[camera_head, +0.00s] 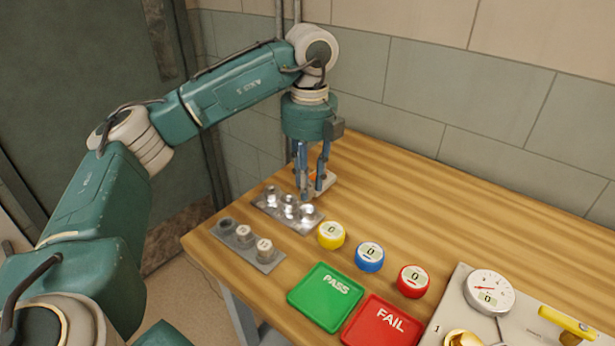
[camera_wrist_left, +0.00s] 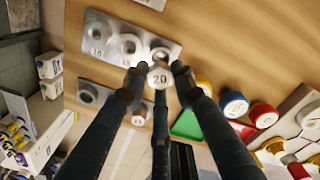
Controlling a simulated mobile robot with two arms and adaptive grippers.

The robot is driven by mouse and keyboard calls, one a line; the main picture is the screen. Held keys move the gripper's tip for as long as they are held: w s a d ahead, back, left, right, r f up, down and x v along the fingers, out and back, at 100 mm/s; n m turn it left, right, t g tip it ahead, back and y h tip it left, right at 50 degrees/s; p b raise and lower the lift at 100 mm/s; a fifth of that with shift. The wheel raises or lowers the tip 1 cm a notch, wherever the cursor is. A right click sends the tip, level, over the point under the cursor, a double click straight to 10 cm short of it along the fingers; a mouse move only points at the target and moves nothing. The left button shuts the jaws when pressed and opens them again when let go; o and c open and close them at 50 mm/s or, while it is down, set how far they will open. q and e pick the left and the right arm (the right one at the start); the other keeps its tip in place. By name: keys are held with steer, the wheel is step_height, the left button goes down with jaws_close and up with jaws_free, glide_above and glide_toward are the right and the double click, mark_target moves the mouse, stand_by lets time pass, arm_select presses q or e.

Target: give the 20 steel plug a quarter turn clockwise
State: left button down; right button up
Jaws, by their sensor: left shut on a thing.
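The steel plug marked 20 (camera_wrist_left: 160,77) is between the fingertips of my left gripper (camera_wrist_left: 159,72) in the left wrist view. The gripper is shut on it, with its number facing the camera. In the head view my left gripper (camera_head: 308,194) points down at the right end of the rear steel plate (camera_head: 259,205), and the plug is hard to make out there. In the left wrist view the plate (camera_wrist_left: 112,60) has several round fittings, one right behind the plug. I cannot tell whether the plug is seated or held above the plate. My right gripper is not in view.
A front steel plate (camera_head: 235,243) holds two plugs and a dark hole. Yellow (camera_head: 331,235), blue (camera_head: 369,257) and red (camera_head: 413,281) round displays stand to the right. Green PASS (camera_head: 325,296) and red FAIL (camera_head: 381,322) trays lie in front. The table's back right is clear.

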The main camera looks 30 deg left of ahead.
arm_select(q)
steer(key=n, duration=0.3)
steer(key=shift+n, duration=0.4)
steer(key=shift+f, duration=0.2)
steer(key=shift+f+b, duration=0.45)
steer(key=shift+f, duration=0.5)
steer(key=shift+f, duration=0.3)
stand_by(0.4)
steer(key=shift+f, duration=0.35)
steer(key=shift+f, duration=0.45)
stand_by(1.0)
